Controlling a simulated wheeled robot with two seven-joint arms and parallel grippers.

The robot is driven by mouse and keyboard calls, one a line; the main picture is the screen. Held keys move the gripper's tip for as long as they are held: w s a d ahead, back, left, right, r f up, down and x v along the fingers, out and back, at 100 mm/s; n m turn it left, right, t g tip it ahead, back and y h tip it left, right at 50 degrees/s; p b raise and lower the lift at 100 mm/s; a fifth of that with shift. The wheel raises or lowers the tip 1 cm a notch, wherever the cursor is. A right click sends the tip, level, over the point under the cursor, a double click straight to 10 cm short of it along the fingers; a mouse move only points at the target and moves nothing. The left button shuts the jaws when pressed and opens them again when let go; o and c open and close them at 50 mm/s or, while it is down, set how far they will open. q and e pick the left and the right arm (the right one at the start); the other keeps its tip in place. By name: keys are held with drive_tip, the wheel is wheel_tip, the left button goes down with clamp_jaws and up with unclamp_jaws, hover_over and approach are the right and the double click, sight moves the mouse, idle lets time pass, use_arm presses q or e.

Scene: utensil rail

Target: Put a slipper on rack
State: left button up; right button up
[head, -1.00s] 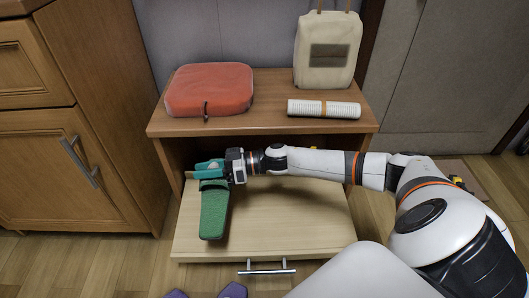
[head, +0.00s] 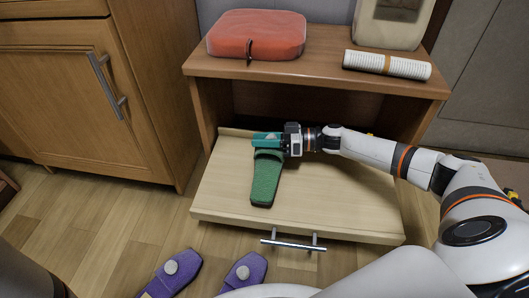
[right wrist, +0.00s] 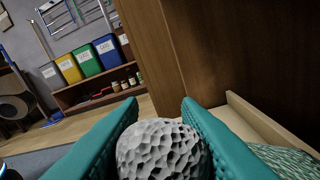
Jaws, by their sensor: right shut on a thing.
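The green slipper (head: 265,182) is over the left part of the rack's pulled-out pale lower board (head: 335,205). Its sole end points toward the front. I cannot tell whether it touches the board. My right gripper (head: 267,139) has teal fingers at the slipper's strap end. In the right wrist view, the fingers are shut on the slipper's pale, pitted pompom (right wrist: 160,150). Part of the green slipper shows at the lower right (right wrist: 285,160). My left gripper is not in view.
The rack's top (head: 320,78) holds a red cushion (head: 256,35), a rolled white towel (head: 387,65) and a beige bag (head: 395,22). The board's handle (head: 292,244) sticks out in front. Two purple slippers (head: 172,274) lie on the floor. A wooden cabinet (head: 85,90) stands left.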

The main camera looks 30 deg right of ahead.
sight(257, 148)
wheel_tip(257, 148, down, 3)
drive_tip(key=shift+f+b, duration=0.2)
drive_tip(key=shift+b, duration=1.05)
drive_tip(key=shift+r, duration=0.15)
drive_tip(key=o, duration=1.1)
drive_tip(key=shift+s+d+r+p, duration=0.1)
drive_tip(key=shift+s+d+p, duration=0.15)
drive_tip(key=shift+p, duration=0.25)
drive_tip(key=p+v, duration=0.5)
drive_tip(key=v, duration=0.5)
drive_tip(key=shift+s+d, duration=0.1)
drive_tip(key=shift+d, duration=0.05)
drive_tip(key=shift+s+d, duration=0.2)
drive_tip(key=shift+d, duration=0.2)
